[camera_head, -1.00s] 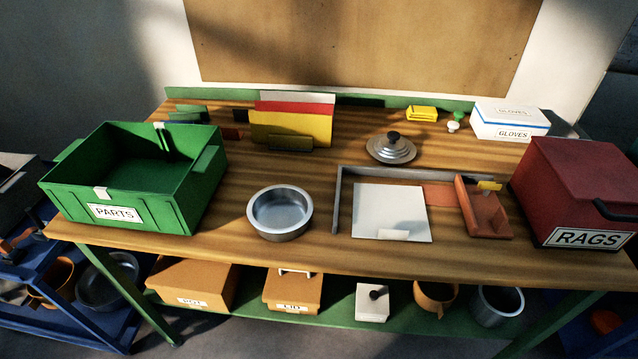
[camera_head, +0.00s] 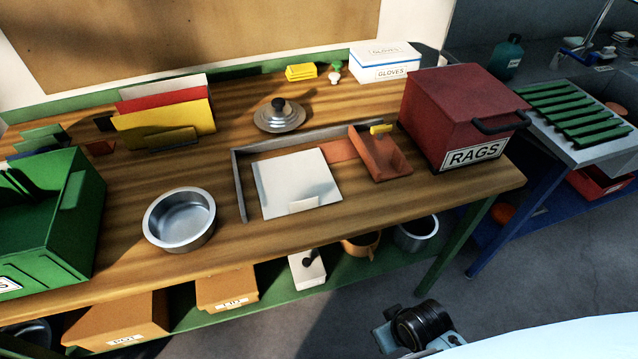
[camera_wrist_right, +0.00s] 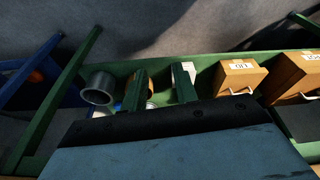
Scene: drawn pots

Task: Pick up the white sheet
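The white sheet (camera_head: 285,178) lies flat on the wooden workbench (camera_head: 330,225), inside a grey L-shaped edge (camera_head: 240,190) along its left and back sides. A small pale tab (camera_head: 304,205) sits at the sheet's front edge, and a soft shadow crosses its right part. In the right wrist view, two green fingers of my right gripper (camera_wrist_right: 161,84) stand apart with nothing visibly held between them. That view looks toward the lower shelf, and the sheet is not in it. My left gripper is in neither current view.
A silver bowl (camera_head: 180,218) stands left of the sheet, a lid (camera_head: 280,115) behind it. An orange tray (camera_head: 382,155) and red RAGS box (camera_head: 460,118) stand right. A green bin (camera_head: 60,215) is far left.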

